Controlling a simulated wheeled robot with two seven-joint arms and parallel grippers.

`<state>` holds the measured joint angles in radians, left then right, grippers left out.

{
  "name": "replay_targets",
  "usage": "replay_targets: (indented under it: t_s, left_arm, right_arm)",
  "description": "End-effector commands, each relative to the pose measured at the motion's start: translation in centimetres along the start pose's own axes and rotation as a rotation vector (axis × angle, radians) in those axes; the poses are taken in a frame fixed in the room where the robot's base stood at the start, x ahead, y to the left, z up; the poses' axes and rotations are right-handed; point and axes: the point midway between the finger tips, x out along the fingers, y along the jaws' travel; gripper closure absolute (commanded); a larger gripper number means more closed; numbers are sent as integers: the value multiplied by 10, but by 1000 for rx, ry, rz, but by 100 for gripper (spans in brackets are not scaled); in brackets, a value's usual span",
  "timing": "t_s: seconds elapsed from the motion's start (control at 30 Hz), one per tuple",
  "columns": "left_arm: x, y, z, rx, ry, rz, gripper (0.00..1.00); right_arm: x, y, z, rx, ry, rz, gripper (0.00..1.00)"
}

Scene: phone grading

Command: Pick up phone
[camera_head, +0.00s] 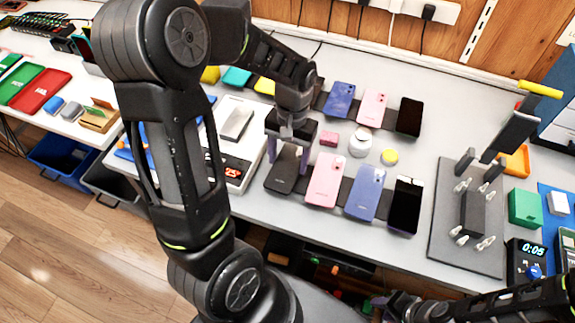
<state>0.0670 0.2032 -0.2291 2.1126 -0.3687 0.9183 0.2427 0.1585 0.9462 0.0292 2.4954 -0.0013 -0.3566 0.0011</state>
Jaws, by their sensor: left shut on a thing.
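Several phones lie in two rows on the grey worktop. My left gripper (287,160) points down over the left end of the front row. Its fingers are closed on the two sides of a dark grey phone (283,172), whose upper part is partly covered by the gripper. I cannot tell whether this phone is clear of the surface. To its right are a pink phone (326,180), a blue phone (365,192) and a black phone (405,205). Behind are another blue phone (339,99), pink phone (372,106) and black phone (409,117).
A clamp fixture (468,222) with a yellow handle stands on the right. A small timer (525,262) and green box (524,207) are beyond it. A round white item (360,141) sits between the rows. A white tray (250,118) is left of my gripper.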

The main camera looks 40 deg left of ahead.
Motion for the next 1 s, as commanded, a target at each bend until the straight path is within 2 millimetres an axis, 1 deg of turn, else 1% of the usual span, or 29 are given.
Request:
replay_targets:
  t_s: [0.17, 0.27, 0.37, 0.43, 0.6, 0.73, 0.83, 1.0]
  left_arm:
    - [-1, 0, 0, 0, 1, 0, 83]
    - [-6, 0, 0, 0, 2, 0, 83]
    - [-17, 0, 2, 1, 4, 1, 83]
    - [-28, 0, 3, 1, 5, 1, 83]
    - [-62, 0, 8, 0, 5, 1, 83]
    - [-84, 0, 12, 1, 5, 1, 83]
    - [-95, 0, 13, 0, 3, 0, 83]
    - [-100, 0, 15, 0, 0, 0, 83]
  right_arm:
    - [0, 0, 0, 0, 0, 0, 64]
    - [0, 0, 0, 0, 0, 0, 64]
    - [0, 0, 0, 0, 0, 0, 64]
    - [0, 0, 0, 0, 0, 0, 64]
    - [0, 0, 0, 0, 0, 0, 64]
    - [0, 0, 0, 0, 0, 0, 64]
    - [0, 0, 0, 0, 0, 0, 64]
    - [0, 0, 0, 0, 0, 0, 64]
